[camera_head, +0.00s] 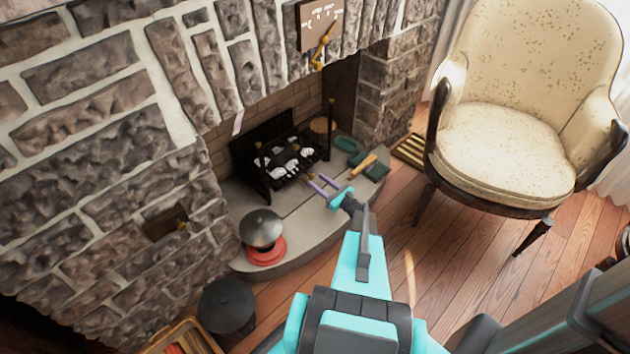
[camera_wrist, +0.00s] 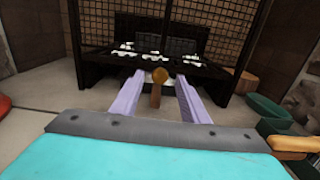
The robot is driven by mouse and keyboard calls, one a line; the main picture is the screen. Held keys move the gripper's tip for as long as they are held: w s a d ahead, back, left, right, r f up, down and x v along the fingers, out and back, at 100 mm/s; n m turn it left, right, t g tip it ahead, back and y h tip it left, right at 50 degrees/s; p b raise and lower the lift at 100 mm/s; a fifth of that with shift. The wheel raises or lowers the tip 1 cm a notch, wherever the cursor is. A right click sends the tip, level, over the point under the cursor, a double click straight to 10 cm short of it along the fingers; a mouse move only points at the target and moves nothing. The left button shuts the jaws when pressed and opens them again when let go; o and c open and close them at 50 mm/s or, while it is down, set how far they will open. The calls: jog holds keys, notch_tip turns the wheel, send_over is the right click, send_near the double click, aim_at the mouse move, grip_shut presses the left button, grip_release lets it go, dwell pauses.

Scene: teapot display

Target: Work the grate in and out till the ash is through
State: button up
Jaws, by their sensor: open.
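The black grate (camera_head: 284,158) stands in the fireplace opening, with dark lumps and whitish pieces on it. It also shows in the wrist view (camera_wrist: 160,26), behind my gripper. A brown handle (camera_wrist: 156,97) with a round brass-coloured knob (camera_wrist: 160,75) points toward me from low at the grate's front. My gripper (camera_head: 318,182) is open over the hearth, its two lilac fingers pointing at the grate. In the wrist view the knob and handle appear between the fingers (camera_wrist: 159,78), with a gap on each side. I cannot tell their depth between the fingers. Ash under the grate is hard to make out.
A grey-lidded red dish (camera_head: 265,250) stands on the hearth at left. A green dustpan (camera_head: 372,172) lies right of my gripper. A black bucket (camera_head: 227,308) stands on the floor at front left. A cream armchair (camera_head: 500,150) stands right; wooden floor between is clear.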

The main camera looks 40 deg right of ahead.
jog(key=shift+w, duration=1.5)
jog(key=shift+c, duration=0.2)
grip_shut()
